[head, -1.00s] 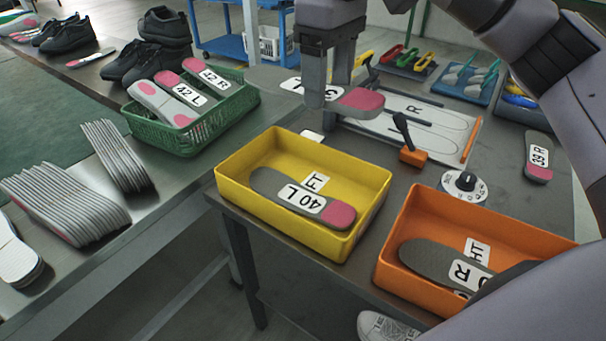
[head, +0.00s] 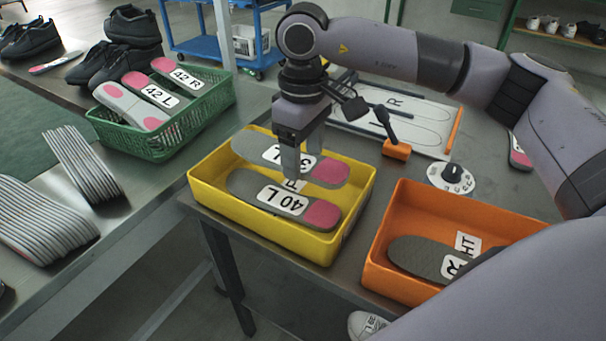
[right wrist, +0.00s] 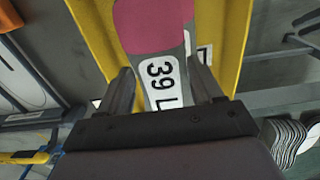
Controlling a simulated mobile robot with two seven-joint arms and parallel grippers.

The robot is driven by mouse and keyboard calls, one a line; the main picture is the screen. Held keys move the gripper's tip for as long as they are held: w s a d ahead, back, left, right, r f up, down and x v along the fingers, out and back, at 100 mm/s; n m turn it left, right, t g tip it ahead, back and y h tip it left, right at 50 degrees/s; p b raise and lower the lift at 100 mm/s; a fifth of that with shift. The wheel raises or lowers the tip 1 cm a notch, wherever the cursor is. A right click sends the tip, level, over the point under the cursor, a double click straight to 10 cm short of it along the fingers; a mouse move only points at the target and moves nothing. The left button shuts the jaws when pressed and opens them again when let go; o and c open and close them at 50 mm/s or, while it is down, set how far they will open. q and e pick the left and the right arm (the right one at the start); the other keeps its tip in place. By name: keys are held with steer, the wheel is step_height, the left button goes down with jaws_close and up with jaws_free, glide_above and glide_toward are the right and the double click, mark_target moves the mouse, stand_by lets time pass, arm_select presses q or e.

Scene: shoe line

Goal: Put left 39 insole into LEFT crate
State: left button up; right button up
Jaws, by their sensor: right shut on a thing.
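The left 39 insole, grey with a pink heel (head: 332,172), is in my right gripper (head: 297,172) over the yellow LEFT crate (head: 208,196). In the right wrist view its label reads "39 L" (right wrist: 161,82), between the two fingers. It appears just above the 40 L insole (head: 322,214) lying in the crate; I cannot tell whether they touch. The gripper and insoles hide most of the crate's own label. My left gripper is not in view.
The orange crate (head: 420,205) to the right holds a grey insole. Behind are a board marked R (head: 420,120), an orange clamp (head: 397,150) and a dial (head: 452,176). A green basket (head: 160,143) with 42 L and 42 R insoles stands left.

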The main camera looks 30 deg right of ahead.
mark_target(303, 164)
steer(key=shift+f, duration=2.3)
steer(key=shift+f+b, duration=0.65)
steer(key=shift+b, duration=0.15)
steer(key=o, duration=1)
steer(key=shift+o, duration=0.2)
steer(key=shift+r, duration=0.15)
steer(key=shift+r+p, duration=0.25)
steer(key=shift+p, duration=0.1)
step_height(303, 164, up, 13)
steer(key=p, duration=0.1)
steer(key=shift+f+p, duration=0.2)
steer(key=shift+p, duration=0.15)
